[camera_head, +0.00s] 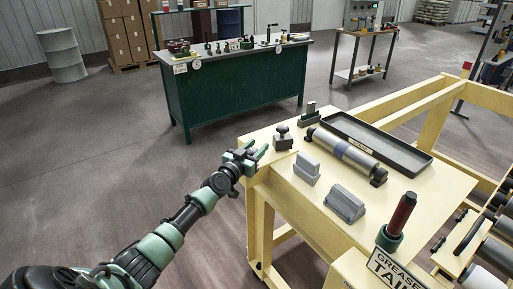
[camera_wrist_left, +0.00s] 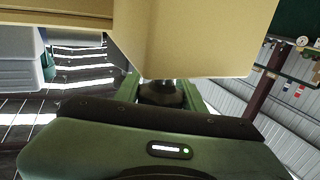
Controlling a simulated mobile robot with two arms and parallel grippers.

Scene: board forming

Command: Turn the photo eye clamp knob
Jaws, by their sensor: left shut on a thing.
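My left gripper (camera_head: 257,149) is at the near left corner of the cream bench (camera_head: 318,207) in the head view. In the left wrist view my left gripper (camera_wrist_left: 160,92) has its green fingers on both sides of a dark, rounded, knob-like part (camera_wrist_left: 161,94), and is shut on it. This part sits right under a cream block (camera_wrist_left: 195,40) that hides its upper side. The fingers hide the part in the head view, so I cannot tell its turn angle. My right gripper is not in view.
On the bench stand a small grey block with a black knob (camera_head: 283,131), a grey roller (camera_head: 345,152), a black tray (camera_head: 408,160), two grey blocks (camera_head: 344,205) and a red-handled tool (camera_head: 402,212). A green workbench (camera_head: 235,95) stands behind. Open floor lies to the left.

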